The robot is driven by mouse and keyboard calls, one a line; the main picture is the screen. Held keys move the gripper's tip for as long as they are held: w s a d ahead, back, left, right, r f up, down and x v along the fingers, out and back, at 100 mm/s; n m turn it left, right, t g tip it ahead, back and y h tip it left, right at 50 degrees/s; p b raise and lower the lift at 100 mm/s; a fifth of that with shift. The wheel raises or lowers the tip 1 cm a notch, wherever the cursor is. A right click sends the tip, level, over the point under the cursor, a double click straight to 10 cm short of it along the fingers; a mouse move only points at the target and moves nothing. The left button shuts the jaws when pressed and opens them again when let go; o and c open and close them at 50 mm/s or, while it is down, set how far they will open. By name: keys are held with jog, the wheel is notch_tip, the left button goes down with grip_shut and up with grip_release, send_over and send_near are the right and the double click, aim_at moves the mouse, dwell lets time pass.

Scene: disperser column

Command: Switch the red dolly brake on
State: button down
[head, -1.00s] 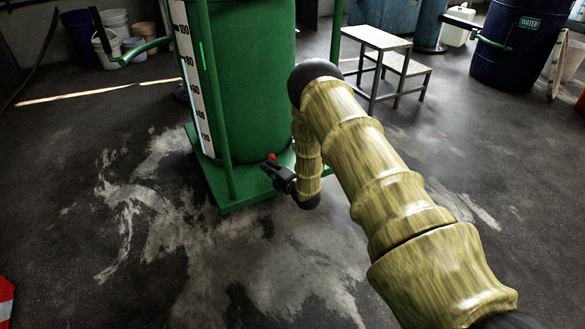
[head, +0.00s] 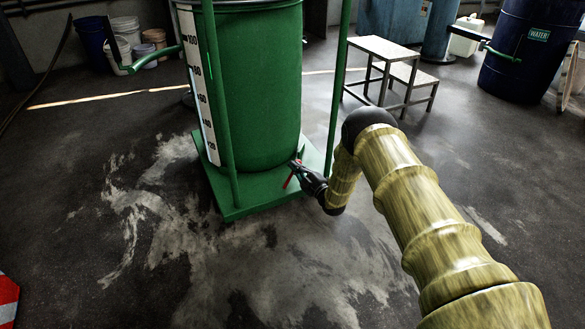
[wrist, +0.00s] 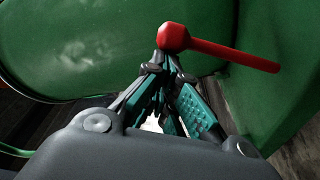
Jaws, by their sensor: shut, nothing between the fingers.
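The red brake lever (head: 289,178) is at the front right of the green dolly (head: 245,205). In the head view it shows as a thin slanted red bar just beside my gripper's tips. In the wrist view the lever (wrist: 235,54) has a round red head at its left end, and its bar slopes down to the right. My gripper (head: 298,166) is shut and empty. In the wrist view its fingertips (wrist: 167,62) are right at the lever's head; I cannot tell whether they touch. The fingers partly cover the lever's surroundings.
A large green drum (head: 255,90) stands on the dolly between green uprights. A metal step stool (head: 385,52) stands behind to the right. A blue drum (head: 515,50) is at the far right. The stained floor in front is clear.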

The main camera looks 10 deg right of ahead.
jog(key=shift+w+d, duration=0.1)
jog(key=shift+d, duration=0.3)
dwell(0.3)
jog(key=s+d+p, duration=0.1)
jog(key=s+p, duration=0.5)
jog(key=s, duration=0.5)
jog(key=shift+s+d+r+p, duration=0.3)
jog(key=shift+d+r+p, duration=0.05)
jog(key=shift+p, duration=0.05)
